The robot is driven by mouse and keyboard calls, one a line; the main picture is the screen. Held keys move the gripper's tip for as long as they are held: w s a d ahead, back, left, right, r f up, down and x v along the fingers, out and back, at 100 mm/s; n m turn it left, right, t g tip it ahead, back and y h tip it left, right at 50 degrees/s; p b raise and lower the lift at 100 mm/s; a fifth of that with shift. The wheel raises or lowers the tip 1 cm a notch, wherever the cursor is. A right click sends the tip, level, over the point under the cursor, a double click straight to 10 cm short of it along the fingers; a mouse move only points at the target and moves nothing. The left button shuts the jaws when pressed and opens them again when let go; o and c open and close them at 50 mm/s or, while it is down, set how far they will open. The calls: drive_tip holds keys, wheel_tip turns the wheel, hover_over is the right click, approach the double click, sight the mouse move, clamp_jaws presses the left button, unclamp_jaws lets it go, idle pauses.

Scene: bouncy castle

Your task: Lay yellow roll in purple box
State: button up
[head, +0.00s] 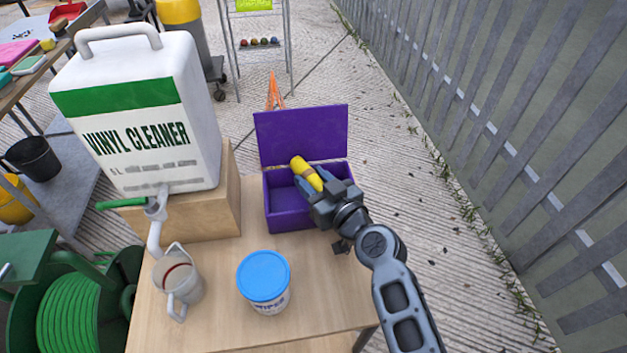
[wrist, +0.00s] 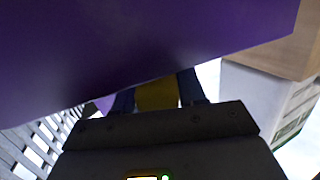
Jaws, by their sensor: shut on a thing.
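The purple box (head: 290,218) stands open on the wooden table, its lid (head: 300,135) raised at the back. The yellow roll (head: 306,173) is between the fingers of my gripper (head: 310,186), over the box's opening and tilted. My gripper is shut on the roll. In the wrist view, the yellow roll (wrist: 157,94) shows between the two dark fingers, and a large purple surface of the box (wrist: 130,45) fills the upper part. I cannot tell whether the roll touches the box. Part of the box's right side is hidden by my gripper.
A large vinyl cleaner jug (head: 150,115) with a tap sits on a wooden block (head: 215,205) left of the box. A metal jug (head: 178,285) and a blue-lidded wipes tub (head: 264,280) stand in front. Bare tabletop (head: 325,270) lies right of the tub.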

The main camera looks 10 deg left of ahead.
drive_tip(key=shift+f+b, duration=0.3)
drive_tip(key=shift+b, duration=0.05)
drive_tip(key=o, duration=1.1)
drive_tip(key=shift+c, duration=0.2)
drive_tip(key=shift+r+p, duration=0.85)
drive_tip(key=shift+p, duration=0.3)
drive_tip(key=b+v, duration=0.2)
drive_tip(key=v, duration=1)
drive_tip(key=shift+f, duration=0.25)
